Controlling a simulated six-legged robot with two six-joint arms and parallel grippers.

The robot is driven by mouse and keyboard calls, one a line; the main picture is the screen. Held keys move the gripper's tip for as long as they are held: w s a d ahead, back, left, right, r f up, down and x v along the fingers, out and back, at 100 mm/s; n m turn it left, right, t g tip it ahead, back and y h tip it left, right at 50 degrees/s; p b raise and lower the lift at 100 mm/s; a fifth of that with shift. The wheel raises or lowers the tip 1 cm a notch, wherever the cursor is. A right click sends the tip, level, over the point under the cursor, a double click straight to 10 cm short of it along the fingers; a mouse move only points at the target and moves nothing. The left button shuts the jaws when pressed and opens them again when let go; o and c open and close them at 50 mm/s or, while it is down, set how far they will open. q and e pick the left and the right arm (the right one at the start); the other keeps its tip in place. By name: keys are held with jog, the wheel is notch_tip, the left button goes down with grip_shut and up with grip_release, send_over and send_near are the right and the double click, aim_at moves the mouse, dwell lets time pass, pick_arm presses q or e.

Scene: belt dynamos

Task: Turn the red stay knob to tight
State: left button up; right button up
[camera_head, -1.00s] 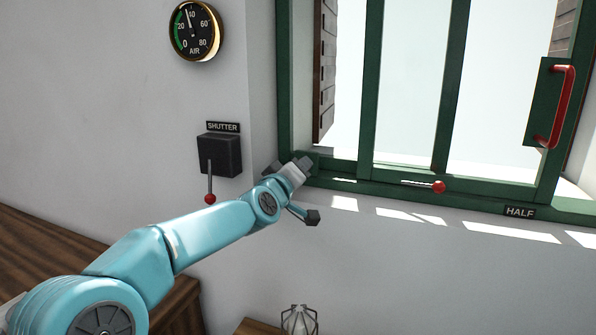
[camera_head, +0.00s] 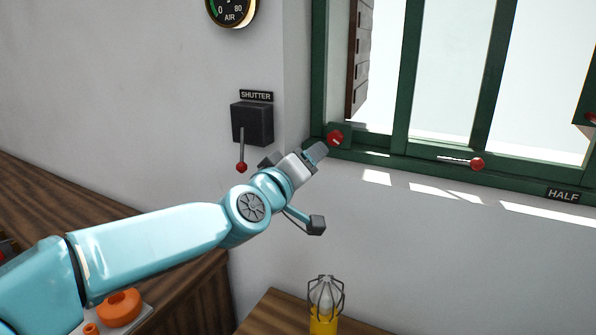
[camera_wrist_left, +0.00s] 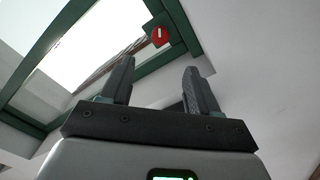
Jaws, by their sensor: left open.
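The red stay knob (camera_head: 335,139) sits on a green plate at the lower left corner of the green window frame. In the left wrist view the knob (camera_wrist_left: 160,37) is a red disc with a short white mark, beyond the fingertips and roughly centred between them. My left gripper (camera_head: 317,152) is just left of and below the knob in the head view, pointing toward it. In the left wrist view the left gripper (camera_wrist_left: 159,68) has its two dark fingers apart with nothing between them. My right gripper is not in view.
A shutter box (camera_head: 252,123) with a red-tipped lever hangs on the wall to the left. A red-ended rod (camera_head: 477,163) lies along the window's lower rail, left of a HALF label (camera_head: 563,195). A caged lamp (camera_head: 324,305) stands below on a wooden surface.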

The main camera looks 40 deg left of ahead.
pick_arm(q)
jog(key=v, duration=0.3)
jog(key=shift+s, duration=0.2)
dwell(0.3)
